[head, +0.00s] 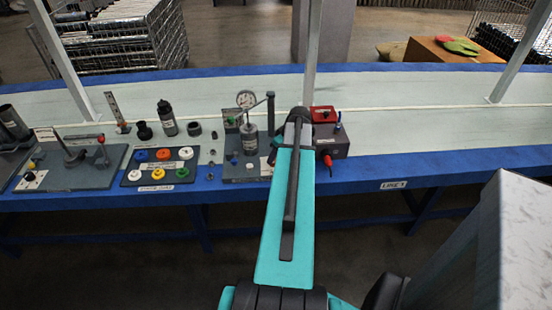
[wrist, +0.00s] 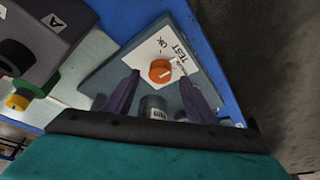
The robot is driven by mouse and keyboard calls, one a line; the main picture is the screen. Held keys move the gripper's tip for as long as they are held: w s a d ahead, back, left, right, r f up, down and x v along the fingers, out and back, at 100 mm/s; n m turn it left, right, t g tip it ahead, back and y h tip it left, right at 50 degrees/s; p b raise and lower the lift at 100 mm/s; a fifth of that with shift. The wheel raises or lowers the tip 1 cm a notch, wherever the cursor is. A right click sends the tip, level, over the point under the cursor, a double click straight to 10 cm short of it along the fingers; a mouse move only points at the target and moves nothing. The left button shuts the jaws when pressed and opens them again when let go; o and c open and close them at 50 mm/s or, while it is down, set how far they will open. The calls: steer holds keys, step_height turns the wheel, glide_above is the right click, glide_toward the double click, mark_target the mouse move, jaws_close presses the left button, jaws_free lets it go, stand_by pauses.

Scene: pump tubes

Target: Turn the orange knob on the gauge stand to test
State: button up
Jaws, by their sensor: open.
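The orange knob (wrist: 160,71) shows in the wrist view on a white card (wrist: 176,48) marked TEST and OK. A short pale mark is on its face; which word it points to I cannot tell. The card lies on the grey plate of the gauge stand (wrist: 103,76). In the head view the gauge stand (head: 236,172) carries a round gauge (head: 246,99), and my arm hides the knob. My gripper (wrist: 160,80) is open, with its dark fingertips apart on either side of the knob in the picture; contact cannot be told.
A grey cylinder (wrist: 152,107) stands between my fingers in the wrist view. Right of my arm is a dark box (head: 334,149) with a red top. Left is a panel of coloured rings (head: 131,180). The pale bench top (head: 430,133) is clear at right.

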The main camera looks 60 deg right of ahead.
steer(key=b+v, duration=0.1)
steer(key=v, duration=0.9)
steer(key=shift+s+r, duration=0.2)
stand_by(0.5)
